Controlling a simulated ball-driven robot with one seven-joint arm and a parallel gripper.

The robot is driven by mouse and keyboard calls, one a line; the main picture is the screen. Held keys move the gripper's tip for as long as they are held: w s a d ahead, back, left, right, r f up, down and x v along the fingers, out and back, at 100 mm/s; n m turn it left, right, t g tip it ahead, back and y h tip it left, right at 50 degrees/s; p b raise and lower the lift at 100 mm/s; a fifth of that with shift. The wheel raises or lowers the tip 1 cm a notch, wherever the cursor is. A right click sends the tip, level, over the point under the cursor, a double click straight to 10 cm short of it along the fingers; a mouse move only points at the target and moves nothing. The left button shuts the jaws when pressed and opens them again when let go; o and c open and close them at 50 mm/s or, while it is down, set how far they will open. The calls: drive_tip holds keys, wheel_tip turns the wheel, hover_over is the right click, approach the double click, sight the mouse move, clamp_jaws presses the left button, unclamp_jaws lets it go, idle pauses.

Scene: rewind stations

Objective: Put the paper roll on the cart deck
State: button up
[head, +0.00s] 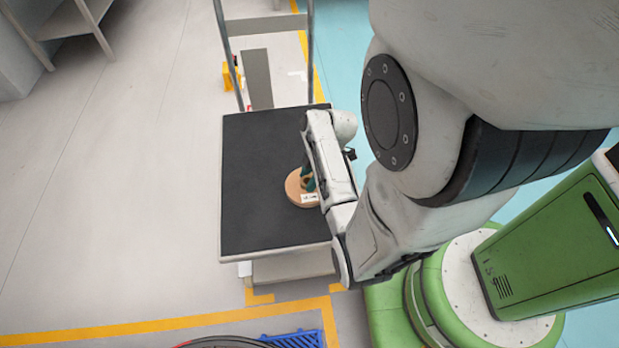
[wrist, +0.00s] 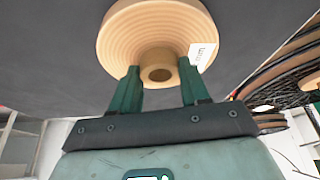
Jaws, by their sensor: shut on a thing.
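The paper roll (head: 296,190) is a tan disc with a hollow core and a white label. In the head view it is over the right side of the dark cart deck (head: 258,150), partly hidden by my arm. In the wrist view the roll (wrist: 124,32) shows its ringed face and projecting core (wrist: 158,66). My gripper (wrist: 160,88) has its two green fingers on either side of the core and is shut on it. My gripper (head: 309,180) is mostly hidden by my arm in the head view. I cannot tell whether the roll touches the deck.
The deck's left side and front are bare. The cart's grey handle frame (head: 226,50) rises at the far end. A yellow object (head: 231,76) stands on the floor beyond. A blue grated item (head: 298,339) lies at the bottom edge. Shelving (head: 75,22) stands at top left.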

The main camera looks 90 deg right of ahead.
drive_tip(key=o, duration=1.2)
drive_tip(key=p+v, duration=0.3)
drive_tip(key=v, duration=0.9)
drive_tip(key=w+a+f+m+g, duration=0.1)
drive_tip(key=w+a+m+g, duration=0.15)
drive_tip(key=w+a, duration=1)
drive_tip(key=shift+m+g+h, duration=0.35)
drive_tip(key=shift+m+h, duration=0.2)
drive_tip(key=shift+h, duration=0.15)
drive_tip(key=w+a, duration=0.1)
drive_tip(key=a, duration=0.4)
drive_tip(key=w+a+r, duration=0.1)
drive_tip(key=w+a, duration=0.1)
drive_tip(key=a, duration=0.3)
drive_tip(key=w+a+r, duration=0.1)
drive_tip(key=a, duration=0.4)
drive_tip(key=shift+w+a+r, duration=0.15)
drive_tip(key=shift+w+r, duration=0.05)
drive_tip(key=shift+w, duration=0.1)
